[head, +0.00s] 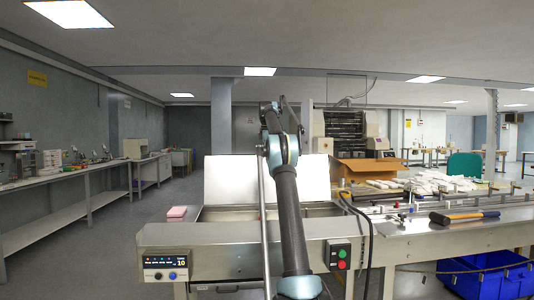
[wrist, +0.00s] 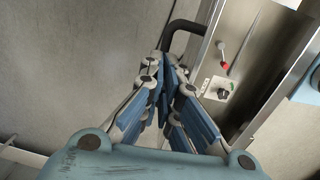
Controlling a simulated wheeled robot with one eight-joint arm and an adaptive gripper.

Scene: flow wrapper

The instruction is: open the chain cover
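The chain cover (head: 232,180) is a pale metal lid standing raised behind the open infeed trough in the head view. My arm crosses in front of its middle. In the wrist view a broad grey panel fills the left side, and a black bent handle (wrist: 186,28) shows beyond my fingertips. My gripper (wrist: 172,68) has blue-padded fingers drawn close together at the tips, at the near end of this handle. The fingers look shut on it, though they hide the contact itself. In the head view my arm hides the gripper and the handle.
A control box with a display (head: 166,268) and a green and red button box (head: 338,254) are on the machine's front. A hammer (head: 464,216) lies on the right-hand bed. A cardboard box (head: 369,168) stands behind. In the wrist view a panel with a knob (wrist: 224,90) is close at right.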

